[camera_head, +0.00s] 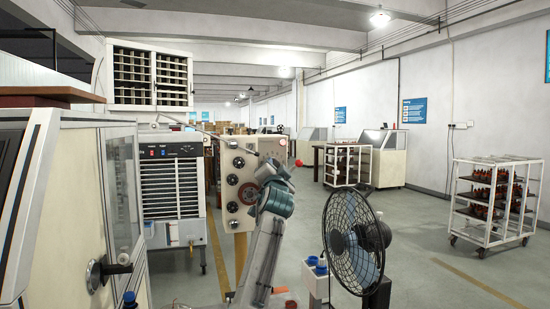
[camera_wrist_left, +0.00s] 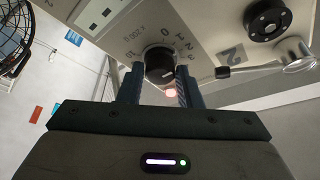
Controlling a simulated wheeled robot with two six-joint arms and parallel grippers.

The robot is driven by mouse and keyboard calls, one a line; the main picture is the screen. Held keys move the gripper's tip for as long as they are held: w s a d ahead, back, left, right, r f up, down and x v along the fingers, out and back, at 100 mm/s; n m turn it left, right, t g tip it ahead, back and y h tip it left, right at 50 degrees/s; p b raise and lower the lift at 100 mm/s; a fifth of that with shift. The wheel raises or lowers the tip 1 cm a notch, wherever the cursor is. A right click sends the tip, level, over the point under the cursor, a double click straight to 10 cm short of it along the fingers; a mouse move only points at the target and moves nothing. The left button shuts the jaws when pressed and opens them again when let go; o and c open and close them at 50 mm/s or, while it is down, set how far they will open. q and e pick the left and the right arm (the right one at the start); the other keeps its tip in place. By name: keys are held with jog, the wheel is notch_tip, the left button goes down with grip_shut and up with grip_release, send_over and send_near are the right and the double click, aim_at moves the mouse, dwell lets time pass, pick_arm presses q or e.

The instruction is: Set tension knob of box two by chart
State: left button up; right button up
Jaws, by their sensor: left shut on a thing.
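The cream tension box (camera_head: 240,215) stands in the middle of the head view, with several dark round parts on its front. My left arm reaches up to its right side, and my left gripper (camera_head: 266,170) is small and partly hidden there. In the left wrist view the two fingers of my left gripper (camera_wrist_left: 160,82) are shut around a black knob (camera_wrist_left: 159,60) with a white pointer mark. My right gripper is not in view.
A black guide wheel (camera_wrist_left: 267,19) and a metal arm with a shiny end (camera_wrist_left: 299,54) lie right of the knob. A small printed plate (camera_wrist_left: 100,14) is on the panel, too small to read. A black fan (camera_head: 354,238) stands right of my arm. Open floor (camera_head: 425,220) lies farther right.

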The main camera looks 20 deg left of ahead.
pick_arm(q)
jog(key=shift+m+h+p, duration=0.5)
jog(key=shift+m+p, duration=0.7)
jog(key=shift+p, duration=0.05)
jog(key=o, duration=1)
jog(key=shift+c, duration=0.2)
